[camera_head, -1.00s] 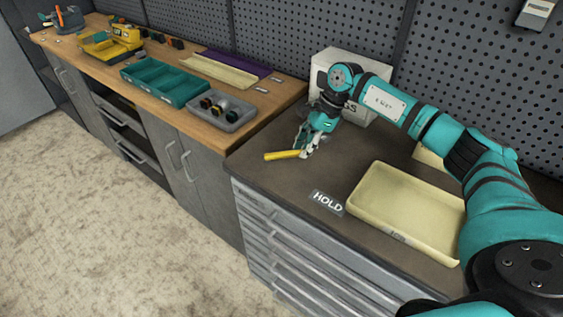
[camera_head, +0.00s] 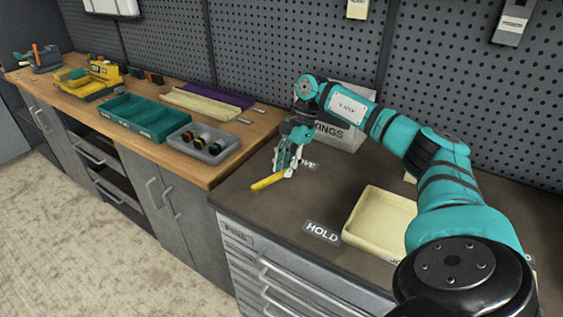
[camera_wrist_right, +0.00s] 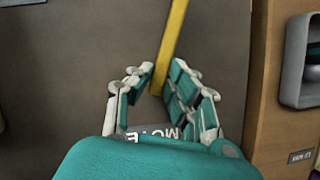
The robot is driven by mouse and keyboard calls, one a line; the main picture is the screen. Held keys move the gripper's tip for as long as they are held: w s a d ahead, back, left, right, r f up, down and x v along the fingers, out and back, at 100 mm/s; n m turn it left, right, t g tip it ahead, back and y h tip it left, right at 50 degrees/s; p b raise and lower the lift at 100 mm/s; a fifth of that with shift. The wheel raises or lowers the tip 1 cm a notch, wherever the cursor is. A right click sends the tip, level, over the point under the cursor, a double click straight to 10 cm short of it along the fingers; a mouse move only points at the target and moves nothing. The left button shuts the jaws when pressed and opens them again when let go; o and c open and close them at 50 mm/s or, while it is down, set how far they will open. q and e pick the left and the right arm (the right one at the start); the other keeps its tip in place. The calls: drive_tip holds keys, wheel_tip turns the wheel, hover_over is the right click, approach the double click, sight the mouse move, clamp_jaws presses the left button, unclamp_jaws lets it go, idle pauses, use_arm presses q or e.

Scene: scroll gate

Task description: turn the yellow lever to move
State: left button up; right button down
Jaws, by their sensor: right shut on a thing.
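The yellow lever (camera_head: 268,181) is a slim bar low over the dark worktop, its free end pointing left and toward the front. My right gripper (camera_head: 288,166) is at the lever's inner end, fingers pointing down. In the right wrist view, the lever (camera_wrist_right: 172,45) runs up from between the two fingers of my right gripper (camera_wrist_right: 153,82), which is shut on it. The MOVE label (camera_head: 307,165) lies just right of the gripper and is partly covered in the wrist view. The HOLD label (camera_head: 322,232) lies nearer the front edge. My left gripper is out of view.
A cream tray (camera_head: 377,222) stands right of the HOLD label, and a white box (camera_head: 345,135) stands behind the gripper. The wooden bench (camera_head: 190,165) on the left holds a grey tray (camera_head: 204,146) and a teal tray (camera_head: 147,122). Worktop around the labels is clear.

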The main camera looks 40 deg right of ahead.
drive_tip(key=shift+w+r, duration=0.1)
drive_tip(key=shift+r, duration=0.05)
drive_tip(key=c, duration=1.3)
unclamp_jaws()
drive_tip(key=v, duration=1.2)
